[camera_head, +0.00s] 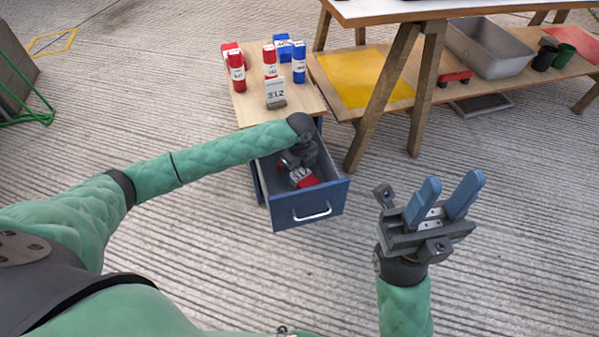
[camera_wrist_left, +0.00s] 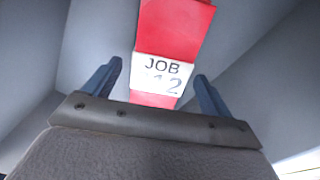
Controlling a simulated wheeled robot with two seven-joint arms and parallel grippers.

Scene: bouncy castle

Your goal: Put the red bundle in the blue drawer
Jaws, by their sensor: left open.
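The blue drawer (camera_head: 310,205) is pulled open below a small wooden-topped cabinet. A red bundle (camera_head: 302,180) with a white label lies inside the drawer, partly hidden by my left gripper (camera_head: 296,165). In the left wrist view the red bundle (camera_wrist_left: 172,38) shows a label reading JOB and a partly hidden number. My left gripper (camera_wrist_left: 155,88) is open, with its blue fingers on either side of the bundle's near end and apart from it. My right gripper (camera_head: 443,200) is open and empty to the right of the drawer.
Red bundles (camera_head: 237,72) and blue bundles (camera_head: 299,64) stand on the cabinet top (camera_head: 250,103) behind a number card (camera_head: 275,93). A trestle table (camera_head: 430,50) stands at the right, with a grey tub (camera_head: 487,52) on its lower shelf. The floor in front is clear.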

